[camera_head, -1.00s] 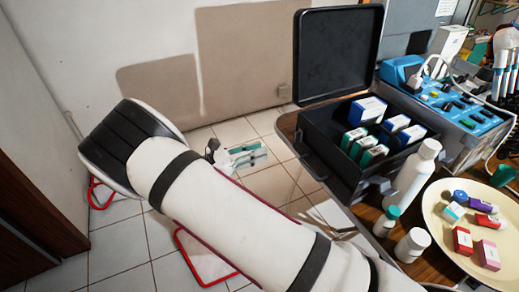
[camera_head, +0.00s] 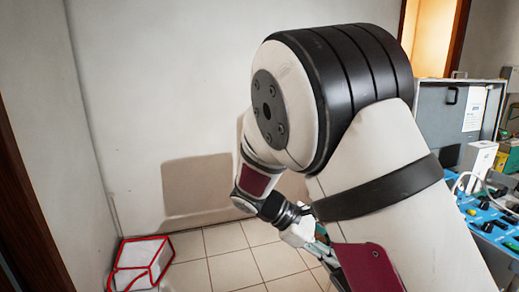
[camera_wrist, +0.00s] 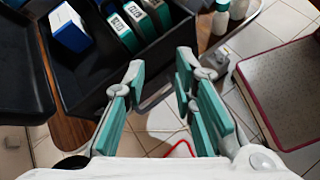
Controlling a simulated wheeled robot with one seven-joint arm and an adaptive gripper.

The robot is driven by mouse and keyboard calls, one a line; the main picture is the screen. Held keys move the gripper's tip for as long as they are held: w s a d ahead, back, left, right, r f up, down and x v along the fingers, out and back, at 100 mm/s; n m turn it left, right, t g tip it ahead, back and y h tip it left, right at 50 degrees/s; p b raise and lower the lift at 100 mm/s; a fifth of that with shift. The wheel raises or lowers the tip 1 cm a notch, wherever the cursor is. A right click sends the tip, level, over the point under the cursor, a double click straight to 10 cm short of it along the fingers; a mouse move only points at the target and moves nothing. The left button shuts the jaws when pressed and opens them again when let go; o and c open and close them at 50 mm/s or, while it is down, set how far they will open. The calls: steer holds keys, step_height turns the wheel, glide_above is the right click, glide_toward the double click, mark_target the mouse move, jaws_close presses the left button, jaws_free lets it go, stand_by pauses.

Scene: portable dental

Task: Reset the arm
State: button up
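My arm (camera_head: 370,170) fills the middle and right of the head view, bent at a large black-ringed joint. My gripper (camera_wrist: 160,72) shows in the wrist view with its two green-padded fingers apart and nothing between them. In the head view it is mostly hidden behind my arm. In the wrist view it is above the edge of an open black case (camera_wrist: 82,92), with tiled floor showing below the gap between the fingers. I cannot judge its height above the case.
The case holds a blue-and-white box (camera_wrist: 70,28) and several green-and-white boxes (camera_wrist: 122,32). White bottles (camera_wrist: 220,18) stand beside it. A red-edged white object (camera_head: 140,264) sits on the floor at left.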

steer(key=s+d+r+m+t+y+p, duration=0.1)
steer(key=s+r+m+y+p, duration=0.3)
steer(key=s+r, duration=0.6)
steer(key=s+d+r+m+t+y+p, duration=0.1)
steer(key=s+r+m+t+y+p, duration=0.2)
steer(key=s, duration=1.5)
steer(key=shift+s+r+m+t+y+p, duration=0.3)
steer(key=shift+r+m+t+y, duration=0.4)
steer(key=shift+r+m+y, duration=1.95)
step_height(320, 180, up, 2)
steer(key=shift+w+d+r+m+h, duration=0.1)
steer(key=shift+m+h, duration=0.35)
steer(key=shift+h, duration=0.3)
